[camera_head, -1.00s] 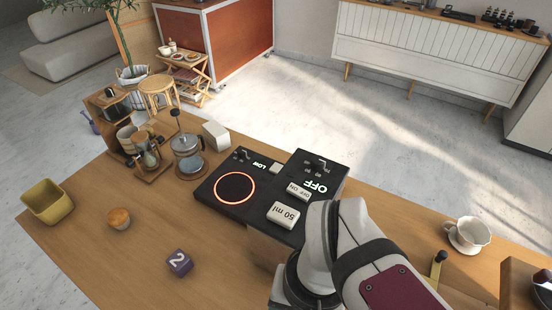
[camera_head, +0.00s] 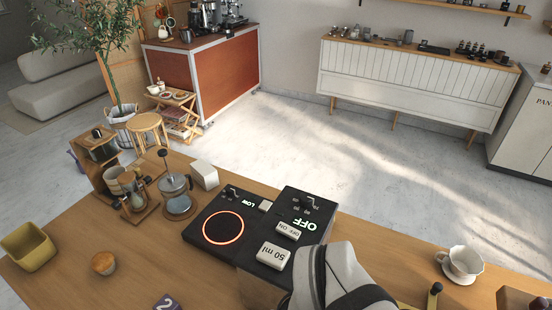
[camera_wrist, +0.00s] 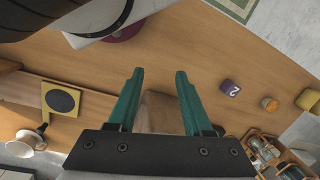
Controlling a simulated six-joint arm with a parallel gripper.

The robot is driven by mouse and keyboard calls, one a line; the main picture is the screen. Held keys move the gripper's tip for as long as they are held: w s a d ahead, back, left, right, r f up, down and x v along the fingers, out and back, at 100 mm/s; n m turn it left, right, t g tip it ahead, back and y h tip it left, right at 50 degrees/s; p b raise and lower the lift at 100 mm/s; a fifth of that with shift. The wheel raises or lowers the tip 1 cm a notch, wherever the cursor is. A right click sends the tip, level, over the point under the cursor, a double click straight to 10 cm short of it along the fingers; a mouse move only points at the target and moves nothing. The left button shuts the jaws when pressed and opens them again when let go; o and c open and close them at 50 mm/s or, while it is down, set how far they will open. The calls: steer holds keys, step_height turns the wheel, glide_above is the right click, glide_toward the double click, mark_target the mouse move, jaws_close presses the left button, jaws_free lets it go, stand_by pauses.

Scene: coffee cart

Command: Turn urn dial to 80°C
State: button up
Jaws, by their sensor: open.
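White buttons, one marked 50 ml (camera_head: 273,255), are on the near part. My gripper (camera_wrist: 159,72) shows in the wrist view with two teal fingers apart and nothing gripped. A brown wooden block (camera_wrist: 158,112) appears between and beyond the fingers. In the head view my gripper is hidden; only my arm shows at the lower right.
A hotplate with a glowing red ring (camera_head: 223,228) and its own knob (camera_head: 232,192) adjoins the urn panel. A glass press (camera_head: 176,192) and a white box (camera_head: 204,175) stand to its left. A white dripper cup (camera_head: 462,262) stands right.

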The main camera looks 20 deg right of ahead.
steer(key=shift+o, duration=1.2)
steer(key=w+d+r+n, duration=0.2)
steer(key=w+d+r, duration=0.1)
steer(key=w+r, duration=0.3)
steer(key=w+d+r+n+h, duration=0.1)
steer(key=w+r, duration=0.4)
steer(key=w, duration=0.5)
steer(key=shift+d+r+n, duration=0.35)
steer(key=shift+d+n, duration=0.25)
steer(key=shift+d, duration=0.4)
step_height(320, 180, up, 4)
steer(key=n, duration=0.4)
glide_above(306, 196)
steer(key=shift+h, duration=0.4)
step_height(306, 196, down, 16)
steer(key=shift+r, duration=0.25)
steer(key=shift+c, duration=0.2)
jaws_close()
